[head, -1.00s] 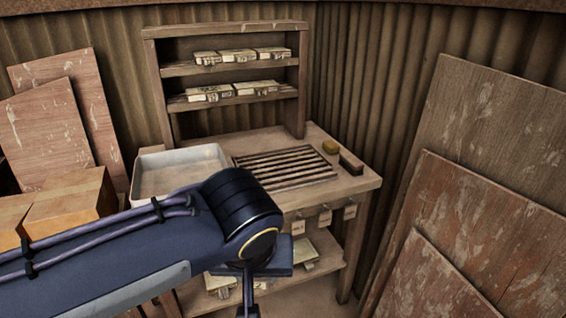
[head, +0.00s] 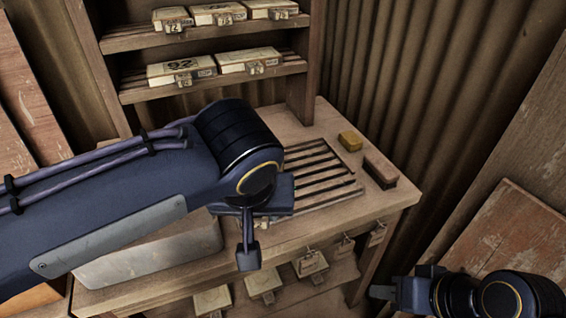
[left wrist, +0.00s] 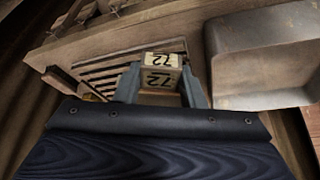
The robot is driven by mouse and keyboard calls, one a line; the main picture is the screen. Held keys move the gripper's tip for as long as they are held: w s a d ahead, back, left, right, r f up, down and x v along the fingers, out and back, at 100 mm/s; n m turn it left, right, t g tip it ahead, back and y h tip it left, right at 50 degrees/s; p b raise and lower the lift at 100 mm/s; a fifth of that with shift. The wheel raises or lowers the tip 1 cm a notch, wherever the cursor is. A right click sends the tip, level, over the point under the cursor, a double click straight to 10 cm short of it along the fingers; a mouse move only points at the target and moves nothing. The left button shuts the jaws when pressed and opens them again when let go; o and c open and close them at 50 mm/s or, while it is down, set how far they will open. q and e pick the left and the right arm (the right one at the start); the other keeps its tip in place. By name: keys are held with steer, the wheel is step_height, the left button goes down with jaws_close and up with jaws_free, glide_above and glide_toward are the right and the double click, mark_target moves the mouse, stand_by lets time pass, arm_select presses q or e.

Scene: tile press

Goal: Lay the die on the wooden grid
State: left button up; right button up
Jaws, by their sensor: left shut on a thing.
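A pale block-shaped die marked 72 (left wrist: 160,60) is between the fingers of my left gripper (left wrist: 161,86) in the left wrist view, and the gripper is shut on it. The wooden grid (head: 318,170) lies on the bench in the head view, its left part hidden behind my left wrist. In the left wrist view the grid's slats (left wrist: 98,72) show behind and left of the die. I cannot tell the die's height above the bench.
A metal tray (head: 150,256) stands left of the grid, partly behind my left arm. A yellow block (head: 350,141) and a dark brush-like block (head: 380,170) lie right of the grid. A shelf (head: 205,82) with several numbered boxes rises behind. Boards (head: 510,240) lean at right.

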arm_select(q)
steer(key=w+f, duration=0.1)
steer(key=w, duration=0.2)
steer(key=w+f, duration=0.1)
steer(key=w, duration=0.2)
steer(key=w+f, duration=0.2)
steer(key=w, duration=0.1)
steer(key=w+f+b, duration=0.1)
steer(key=w+f, duration=0.3)
steer(key=f, duration=0.1)
steer(key=shift+w, duration=0.15)
steer(key=shift+s+b+x, duration=0.15)
steer(key=shift+s+x, duration=0.05)
steer(key=shift+x, duration=0.75)
steer(key=shift+s+b+x, duration=0.15)
steer(key=shift+s+x, duration=0.05)
steer(key=shift+x, duration=0.75)
steer(key=shift+f, duration=0.25)
steer(key=o, duration=0.8)
steer(key=shift+f, duration=0.15)
steer(key=o, duration=0.5)
steer(key=shift+c, duration=0.2)
